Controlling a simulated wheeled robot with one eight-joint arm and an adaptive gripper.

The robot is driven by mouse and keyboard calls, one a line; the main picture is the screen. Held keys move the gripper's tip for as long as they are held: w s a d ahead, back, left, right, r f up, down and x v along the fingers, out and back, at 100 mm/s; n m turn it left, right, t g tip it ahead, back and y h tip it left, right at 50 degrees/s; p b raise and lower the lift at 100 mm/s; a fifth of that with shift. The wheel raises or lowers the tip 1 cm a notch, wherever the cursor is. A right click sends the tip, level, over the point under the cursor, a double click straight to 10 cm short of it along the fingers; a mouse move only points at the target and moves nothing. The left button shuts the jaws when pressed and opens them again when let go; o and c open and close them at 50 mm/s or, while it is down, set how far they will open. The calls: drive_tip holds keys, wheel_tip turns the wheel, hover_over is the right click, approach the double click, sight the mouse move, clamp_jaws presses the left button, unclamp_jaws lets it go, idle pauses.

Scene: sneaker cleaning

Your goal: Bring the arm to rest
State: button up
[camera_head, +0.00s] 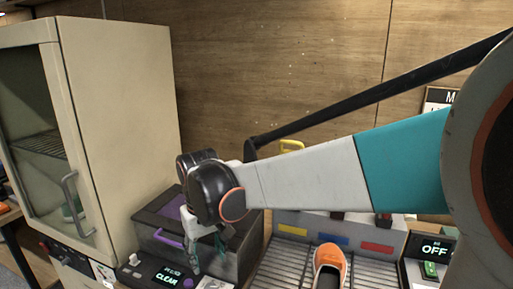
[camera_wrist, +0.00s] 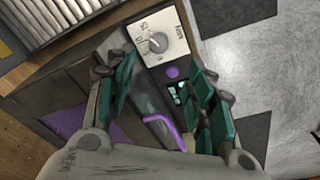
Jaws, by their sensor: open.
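My gripper (camera_head: 205,245) hangs from my arm over the front of a dark box with a purple handle (camera_head: 168,238). In the wrist view its two teal-padded fingers (camera_wrist: 165,100) are spread apart with nothing held between them. Below them show the box's purple handle (camera_wrist: 163,130), a purple button (camera_wrist: 172,72) and a white panel with a dial (camera_wrist: 158,42). My arm stretches across the head view from the right and hides part of the back area. Whether the fingers touch the box cannot be told.
A beige cabinet (camera_head: 125,110) with a glass door stands at the left. An orange shoe (camera_head: 329,262) sits on a slatted rack (camera_head: 285,268) right of the box. A panel reading OFF (camera_head: 432,247) is at the far right. A wooden wall (camera_head: 280,60) stands behind.

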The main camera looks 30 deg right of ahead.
drive_tip(key=s+r+t, duration=0.2)
drive_tip(key=s+t, duration=0.4)
drive_tip(key=s, duration=0.7)
drive_tip(key=shift+d, duration=0.1)
idle(1.4)
